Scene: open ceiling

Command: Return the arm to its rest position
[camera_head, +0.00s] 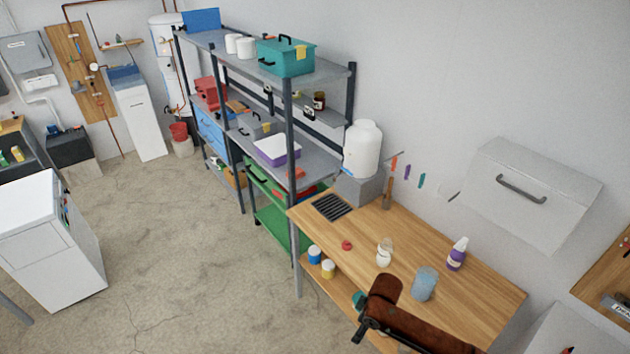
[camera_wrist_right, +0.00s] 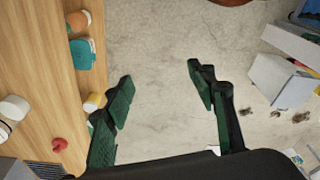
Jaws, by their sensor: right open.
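My right arm (camera_head: 400,318), reddish brown with dark parts, comes in from the bottom of the head view. It reaches across the front edge of the wooden workbench (camera_head: 480,290) and hides part of it. In the wrist view my right gripper (camera_wrist_right: 160,92) has its two green-black fingers wide apart. Only grey concrete floor shows between them, and the gripper is empty. My left arm and left gripper are not in view.
On the bench stand a blue cup (camera_head: 424,283), a purple-and-white bottle (camera_head: 457,254), a white bottle (camera_head: 384,252) and a red item (camera_head: 347,245). Yellow (camera_head: 328,269) and blue (camera_head: 314,254) cans sit below. A metal shelving unit (camera_head: 290,150) stands beyond.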

